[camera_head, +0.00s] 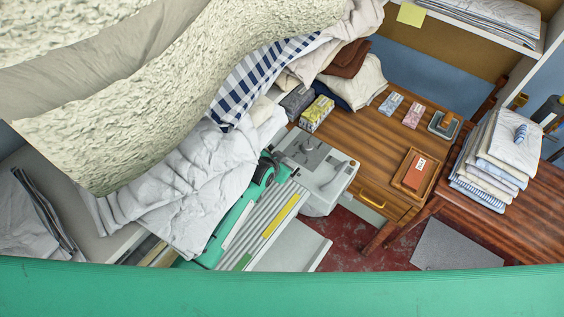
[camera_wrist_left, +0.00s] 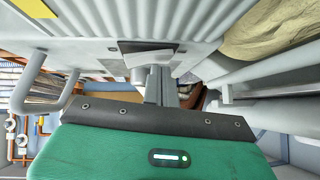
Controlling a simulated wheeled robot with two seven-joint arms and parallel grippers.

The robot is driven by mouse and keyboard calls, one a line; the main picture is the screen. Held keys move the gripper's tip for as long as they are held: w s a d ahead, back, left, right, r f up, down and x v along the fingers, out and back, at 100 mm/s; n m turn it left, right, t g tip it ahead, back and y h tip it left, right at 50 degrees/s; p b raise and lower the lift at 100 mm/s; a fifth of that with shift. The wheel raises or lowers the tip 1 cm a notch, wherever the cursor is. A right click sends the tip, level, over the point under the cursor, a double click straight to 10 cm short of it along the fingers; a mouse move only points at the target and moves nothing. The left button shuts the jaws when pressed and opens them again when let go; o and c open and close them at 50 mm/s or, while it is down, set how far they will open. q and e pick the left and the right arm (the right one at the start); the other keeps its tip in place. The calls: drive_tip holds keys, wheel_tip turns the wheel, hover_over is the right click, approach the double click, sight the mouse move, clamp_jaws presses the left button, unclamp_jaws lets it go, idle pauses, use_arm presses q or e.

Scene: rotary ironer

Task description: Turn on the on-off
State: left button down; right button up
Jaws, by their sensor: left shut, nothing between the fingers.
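The ironer's grey control housing (camera_head: 318,168) is near the middle of the head view, with a small knob (camera_head: 308,144) on its top. I cannot tell for sure which control is the on-off. My left gripper (camera_head: 289,172), on its green arm, is small at the housing's left side. In the left wrist view my left gripper (camera_wrist_left: 158,85) is shut and empty. Its fingers point toward a dark plate (camera_wrist_left: 143,50) on the grey machine body; I cannot tell whether they touch it. The right gripper is not in view.
White cloth (camera_head: 190,180) and a checked cloth (camera_head: 262,78) lie left of the housing. A wooden table (camera_head: 365,125) behind holds small boxes and a tray (camera_head: 413,174). Folded linen (camera_head: 497,160) is stacked at the right. In the wrist view a grey bar handle (camera_wrist_left: 32,88) sticks out.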

use_arm(q)
drive_tip(key=shift+d, duration=0.3)
drive_tip(key=shift+s+d+r+p, duration=0.15)
drive_tip(key=shift+s+r+p, duration=0.05)
drive_tip(key=shift+p, duration=0.2)
drive_tip(key=shift+s+d, duration=0.2)
drive_tip(key=shift+s, duration=0.05)
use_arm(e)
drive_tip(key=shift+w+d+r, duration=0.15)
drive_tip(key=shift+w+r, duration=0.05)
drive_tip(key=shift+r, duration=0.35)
use_arm(q)
drive_tip(key=shift+w, duration=0.1)
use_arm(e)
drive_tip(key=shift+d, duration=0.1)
use_arm(q)
drive_tip(key=shift+a, duration=0.1)
